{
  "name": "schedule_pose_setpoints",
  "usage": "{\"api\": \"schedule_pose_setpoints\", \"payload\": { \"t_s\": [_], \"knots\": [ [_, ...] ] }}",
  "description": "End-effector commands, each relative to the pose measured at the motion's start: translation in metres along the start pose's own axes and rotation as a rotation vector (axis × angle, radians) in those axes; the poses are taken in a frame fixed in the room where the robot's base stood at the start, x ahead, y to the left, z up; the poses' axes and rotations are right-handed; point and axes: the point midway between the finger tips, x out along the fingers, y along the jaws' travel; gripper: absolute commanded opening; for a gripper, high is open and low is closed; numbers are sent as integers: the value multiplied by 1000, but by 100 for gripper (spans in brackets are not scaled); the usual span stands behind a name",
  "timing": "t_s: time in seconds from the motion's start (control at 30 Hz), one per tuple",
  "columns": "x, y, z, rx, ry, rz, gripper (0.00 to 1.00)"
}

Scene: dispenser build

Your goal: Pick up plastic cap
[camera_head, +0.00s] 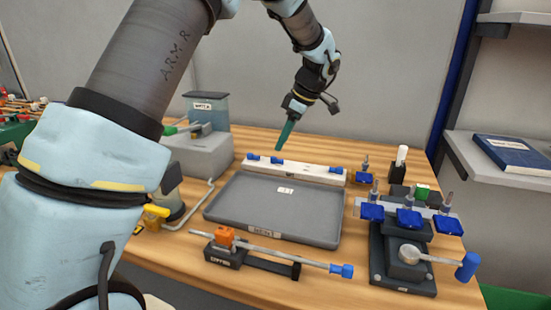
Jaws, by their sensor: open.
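My gripper (279,148) hangs from the arm above the back of the table, with its narrow teal end pointing down. It is open, and no object can be made out in it. Several small blue pieces that may be plastic caps sit along the white rail (310,172): one at its left end (252,157), one right of that (276,161), and one near its right end (336,170). My gripper's tip is above the rail's left part, near the two left pieces. I cannot tell which piece is the task's cap.
A grey tray (225,205) lies in front of the rail. A clamp bar with an orange block (225,237) lies before it. A dark fixture with blue blocks (372,212) stands right, and a grey machine (200,155) left. The tray's middle is mostly clear.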

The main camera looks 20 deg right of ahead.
Motion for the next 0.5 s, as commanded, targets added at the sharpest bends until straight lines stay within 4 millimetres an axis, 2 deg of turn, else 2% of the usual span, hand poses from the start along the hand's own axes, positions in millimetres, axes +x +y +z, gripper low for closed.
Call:
{"api": "schedule_pose_setpoints", "payload": {
  "t_s": [0.17, 0.5],
  "knots": [
    [11, 0, -2, 0, 0, -2, 52],
    [54, 1, -8, 0, -1, -2, 52]
  ]
}}
